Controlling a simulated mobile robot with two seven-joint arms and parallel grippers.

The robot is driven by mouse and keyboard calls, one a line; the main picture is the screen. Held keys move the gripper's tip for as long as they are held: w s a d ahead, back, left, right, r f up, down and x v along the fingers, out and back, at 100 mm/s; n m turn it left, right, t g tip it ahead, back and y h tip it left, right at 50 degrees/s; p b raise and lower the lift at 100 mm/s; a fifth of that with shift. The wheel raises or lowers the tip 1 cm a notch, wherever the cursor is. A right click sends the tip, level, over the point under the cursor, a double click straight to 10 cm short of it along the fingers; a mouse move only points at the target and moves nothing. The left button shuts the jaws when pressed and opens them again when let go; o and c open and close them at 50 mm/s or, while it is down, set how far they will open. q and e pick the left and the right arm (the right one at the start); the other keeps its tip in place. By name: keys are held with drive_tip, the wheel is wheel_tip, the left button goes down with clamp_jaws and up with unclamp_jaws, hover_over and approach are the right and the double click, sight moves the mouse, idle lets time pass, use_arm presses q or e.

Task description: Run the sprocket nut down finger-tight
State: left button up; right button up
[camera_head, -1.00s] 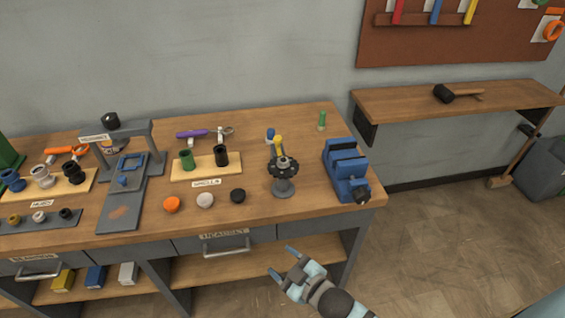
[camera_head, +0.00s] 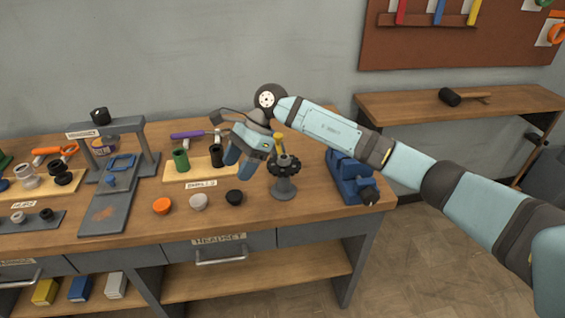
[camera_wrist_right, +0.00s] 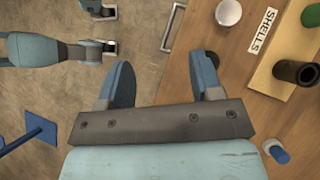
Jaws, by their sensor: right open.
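A dark toothed sprocket (camera_head: 284,166) sits on a grey stand (camera_head: 284,188) near the right end of the bench. A yellow piece (camera_head: 279,143) rises from its top. I cannot pick out the sprocket nut for certain at this size. My right gripper (camera_head: 238,164) is left of the sprocket, above the bench, with its fingers pointing down, apart and empty. In the right wrist view the same gripper (camera_wrist_right: 163,65) shows open with nothing between its fingers; the sprocket does not show there. My left gripper is not in the head view.
The blue vise (camera_head: 350,178) stands right of the sprocket. A black shell (camera_head: 216,155) and green shell (camera_head: 181,160) stand on a board left of my gripper. Orange (camera_head: 162,206), white (camera_head: 198,202) and black (camera_head: 234,198) pucks lie along the front. A grey press (camera_head: 107,128) stands further left.

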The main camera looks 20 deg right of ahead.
sight(283, 157)
drive_tip(key=w+d+r+n+t+h+b, duration=0.1)
drive_tip(key=w+d+r+h, duration=0.25)
drive_tip(key=d, duration=0.35)
drive_tip(key=w+d+r+t+h+b, duration=0.1)
drive_tip(key=w+d+r+h, duration=0.25)
drive_tip(key=d, duration=0.35)
drive_tip(key=f, duration=0.4)
drive_tip(key=f+p, duration=0.1)
drive_tip(key=f, duration=0.3)
drive_tip(key=s+f, duration=0.1)
drive_tip(key=f, duration=0.4)
drive_tip(key=shift+a, duration=0.1)
drive_tip(key=c, duration=0.9)
